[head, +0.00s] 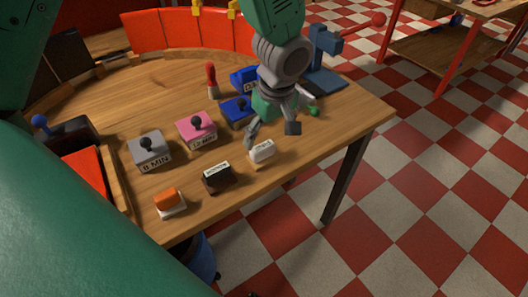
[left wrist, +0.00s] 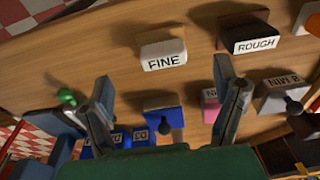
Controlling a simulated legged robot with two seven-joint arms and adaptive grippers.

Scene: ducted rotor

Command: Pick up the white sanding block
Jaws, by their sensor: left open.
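The white sanding block (head: 261,151), with FINE on its label, rests on the wooden table near its front edge. In the left wrist view the white block (left wrist: 163,52) lies beyond the fingertips, between the lines of the two fingers. My left gripper (head: 272,130) points down with its fingers spread, just above and behind the block in the head view, and nothing is between them. Its open fingers also show in the left wrist view (left wrist: 164,88). The block appears free of the fingers. My right gripper is out of view.
A dark block (head: 217,178) labelled ROUGH sits left of the white one, and an orange-topped block (head: 168,200) farther left. Grey (head: 149,150), pink (head: 197,131) and blue (head: 236,110) knobbed blocks stand behind. A blue vise-like tool (head: 322,65) is at the back right.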

